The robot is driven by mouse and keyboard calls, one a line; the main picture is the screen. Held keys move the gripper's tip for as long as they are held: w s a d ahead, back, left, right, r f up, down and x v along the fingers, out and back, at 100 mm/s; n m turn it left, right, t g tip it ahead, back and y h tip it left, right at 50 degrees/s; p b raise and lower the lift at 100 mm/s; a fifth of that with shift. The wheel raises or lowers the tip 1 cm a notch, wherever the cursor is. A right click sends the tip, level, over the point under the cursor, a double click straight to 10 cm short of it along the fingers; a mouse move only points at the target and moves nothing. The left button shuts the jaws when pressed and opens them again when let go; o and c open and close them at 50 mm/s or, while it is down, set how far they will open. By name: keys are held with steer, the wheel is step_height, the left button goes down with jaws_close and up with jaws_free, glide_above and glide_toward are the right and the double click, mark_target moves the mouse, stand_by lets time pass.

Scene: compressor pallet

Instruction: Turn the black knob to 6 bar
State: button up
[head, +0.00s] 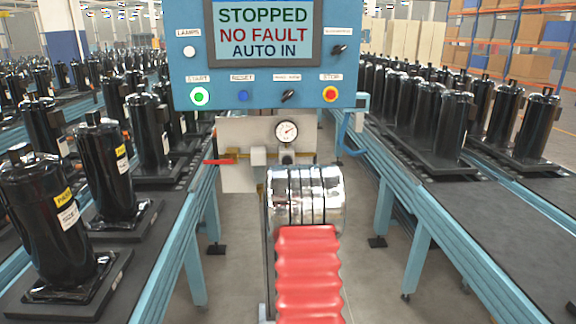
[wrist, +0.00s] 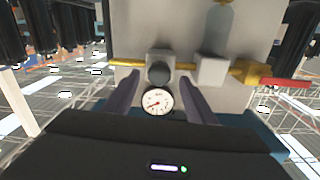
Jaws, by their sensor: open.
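The black knob (wrist: 158,73) is a dark round piece on a grey block in the wrist view. A white round gauge (wrist: 158,100) sits below it there; its red needle's value is too small to read. The gauge also shows in the head view (head: 286,131), under the control panel. My gripper (wrist: 160,79) is open, with one dark finger on each side of the knob and gauge. Gaps show between the fingers and the knob.
A brass pipe (wrist: 130,63) runs through the blocks to a red valve handle (wrist: 285,82), beside the gripper. The blue control panel (head: 270,75) hangs above the gauge and reads STOPPED, NO FAULT. Conveyors with black compressors (head: 105,172) flank both sides.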

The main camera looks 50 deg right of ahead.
mark_target(287, 163)
steer(key=shift+x, duration=1.65)
steer(key=shift+c, duration=0.5)
steer(key=c, duration=0.9)
